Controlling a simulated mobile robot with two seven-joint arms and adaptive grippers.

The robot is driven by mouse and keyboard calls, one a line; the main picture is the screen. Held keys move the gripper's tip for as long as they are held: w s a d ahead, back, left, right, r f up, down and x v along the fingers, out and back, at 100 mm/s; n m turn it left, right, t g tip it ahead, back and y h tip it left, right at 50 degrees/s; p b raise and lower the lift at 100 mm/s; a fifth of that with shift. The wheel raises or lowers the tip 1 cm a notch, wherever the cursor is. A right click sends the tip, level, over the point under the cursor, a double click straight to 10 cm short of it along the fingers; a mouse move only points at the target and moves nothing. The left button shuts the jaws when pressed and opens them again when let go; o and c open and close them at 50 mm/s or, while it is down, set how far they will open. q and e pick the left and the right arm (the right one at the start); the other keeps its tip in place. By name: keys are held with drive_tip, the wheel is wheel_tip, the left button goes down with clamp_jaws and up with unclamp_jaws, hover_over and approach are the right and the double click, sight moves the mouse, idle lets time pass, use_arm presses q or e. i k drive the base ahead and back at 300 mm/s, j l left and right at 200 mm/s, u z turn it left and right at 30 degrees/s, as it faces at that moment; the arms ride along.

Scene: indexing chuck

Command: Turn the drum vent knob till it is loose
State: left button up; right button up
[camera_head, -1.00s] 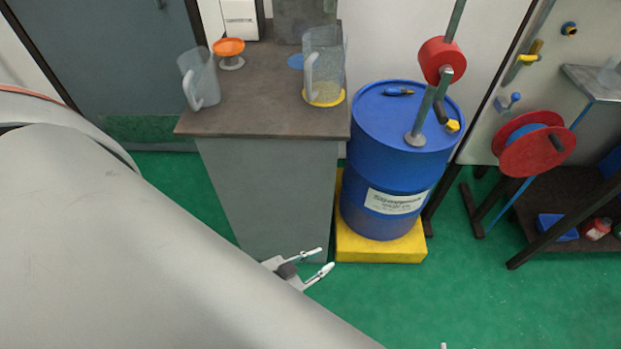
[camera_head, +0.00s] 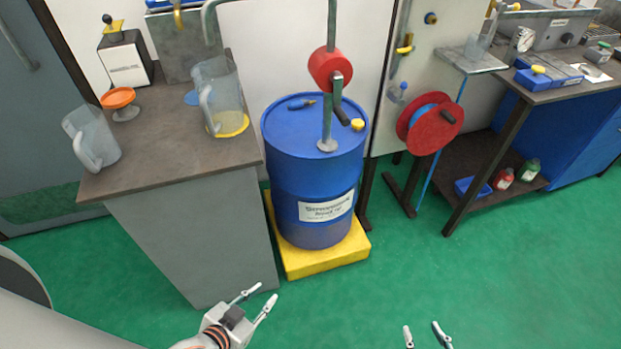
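The blue drum (camera_head: 292,185) stands upright on a yellow base (camera_head: 305,264). A hand pump with a red body (camera_head: 330,68) and a crank rises from the lid. My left gripper (camera_head: 267,291) is open and empty, low in front of the grey cabinet and well below the lid. My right gripper (camera_head: 421,325) shows only its two spread fingers at the bottom edge, open and empty, over the floor.
The grey cabinet (camera_head: 195,245) carries two clear jugs, one of them the jug (camera_head: 218,95), and an orange dish (camera_head: 118,98). A red hose reel (camera_head: 436,125) and a workbench (camera_head: 540,90) stand to the right. The green floor in front is clear.

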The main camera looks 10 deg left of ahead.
sight(357, 124)
drive_tip(key=i+l, duration=0.15)
drive_tip(key=l, duration=0.25)
drive_tip(key=i+l, duration=0.2)
drive_tip(key=l, duration=0.15)
drive_tip(key=i+l, duration=0.15)
drive_tip(key=l, duration=0.25)
drive_tip(key=i+l, duration=0.2)
drive_tip(key=l, duration=0.15)
drive_tip(key=i+l, duration=0.15)
drive_tip(key=l, duration=0.25)
